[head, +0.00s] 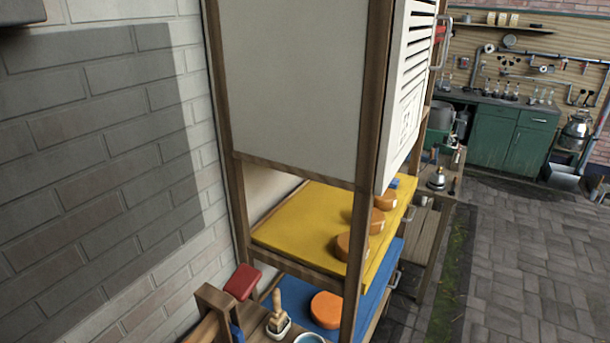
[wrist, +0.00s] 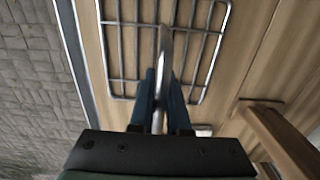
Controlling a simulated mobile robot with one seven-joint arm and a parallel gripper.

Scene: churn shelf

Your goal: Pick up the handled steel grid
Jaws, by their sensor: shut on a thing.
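The handled steel grid (wrist: 164,58) shows in the wrist view as a rectangle of thin steel wires with a thicker bar-like handle running toward me. It lies over a light wooden surface (wrist: 250,55); whether it touches the wood I cannot tell. My gripper (wrist: 159,80), with blue fingers, is shut on the handle. The fingers and the dark gripper body hide the near end of the handle. Neither the grid nor my gripper shows in the head view.
A wooden post (wrist: 275,140) stands at the right in the wrist view. In the head view, a tall shelf holds a yellow board (head: 300,222) and a blue board (head: 372,290) with orange rounds. A brick wall (head: 90,150) is at left; open paving (head: 530,270) is at right.

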